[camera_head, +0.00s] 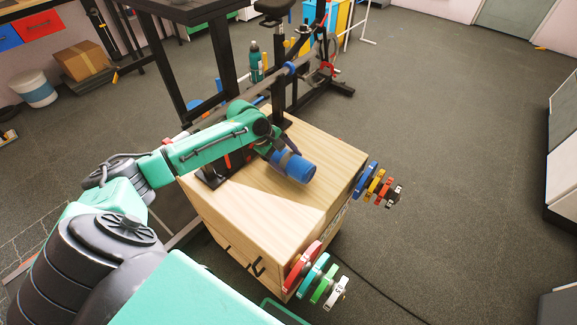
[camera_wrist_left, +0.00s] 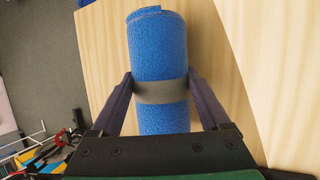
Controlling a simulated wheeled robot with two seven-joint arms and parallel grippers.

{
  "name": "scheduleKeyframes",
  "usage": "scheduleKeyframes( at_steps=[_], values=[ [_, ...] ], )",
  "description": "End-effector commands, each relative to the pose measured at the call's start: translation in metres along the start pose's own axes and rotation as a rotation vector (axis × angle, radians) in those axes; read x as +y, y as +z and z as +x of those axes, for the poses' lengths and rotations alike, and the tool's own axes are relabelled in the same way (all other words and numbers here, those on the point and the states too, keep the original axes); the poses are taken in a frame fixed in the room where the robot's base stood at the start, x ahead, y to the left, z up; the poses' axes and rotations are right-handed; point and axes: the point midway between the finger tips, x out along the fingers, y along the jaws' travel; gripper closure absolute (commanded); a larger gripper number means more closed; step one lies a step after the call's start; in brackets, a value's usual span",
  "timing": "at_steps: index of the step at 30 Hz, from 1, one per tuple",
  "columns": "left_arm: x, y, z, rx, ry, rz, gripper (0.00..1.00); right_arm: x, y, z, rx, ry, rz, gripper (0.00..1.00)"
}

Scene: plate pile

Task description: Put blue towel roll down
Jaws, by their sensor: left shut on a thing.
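The blue towel roll (camera_head: 299,169) is a rolled blue cloth with a grey band around its middle. My left gripper (camera_head: 283,157) is at the roll, over the top of the wooden cabinet (camera_head: 240,204). In the left wrist view the roll (camera_wrist_left: 158,52) lies lengthwise between the two dark fingers of my left gripper (camera_wrist_left: 160,88), which press on it at the band. The light wood surface (camera_wrist_left: 232,120) is behind it. I cannot tell whether the roll touches the wood. My right gripper is not in view.
Colored weight plates hang on the cabinet's right side (camera_head: 377,184) and near front corner (camera_head: 315,275). A dark rack (camera_head: 172,70) and an exercise bike (camera_head: 325,60) stand behind. A green bottle (camera_head: 255,60) is beyond the cabinet. The cabinet top is bare in front of the roll.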

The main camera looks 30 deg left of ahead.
Motion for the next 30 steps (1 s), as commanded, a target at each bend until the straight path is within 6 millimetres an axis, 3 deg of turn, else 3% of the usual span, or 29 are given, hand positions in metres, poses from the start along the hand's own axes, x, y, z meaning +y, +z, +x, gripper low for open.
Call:
scheduleKeyframes(
  at_steps=[3,12,13,14,23,30],
  values=[
    [-0.008,-0.007,0.017,0.001,0.000,0.000,0.87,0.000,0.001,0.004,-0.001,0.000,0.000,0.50],
    [-0.008,-0.007,0.018,0.000,0.000,0.001,0.87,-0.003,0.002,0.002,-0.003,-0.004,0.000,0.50],
    [-0.009,-0.007,0.019,0.000,-0.001,0.001,0.09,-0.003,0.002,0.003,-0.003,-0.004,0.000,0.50],
    [-0.009,-0.007,0.019,0.000,-0.001,0.001,0.00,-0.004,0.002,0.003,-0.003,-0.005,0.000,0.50],
    [-0.007,-0.007,0.016,0.001,0.000,0.002,0.00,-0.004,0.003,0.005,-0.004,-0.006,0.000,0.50],
    [-0.007,-0.008,-0.025,0.005,-0.002,0.000,0.00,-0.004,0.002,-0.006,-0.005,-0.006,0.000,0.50]
  ],
)
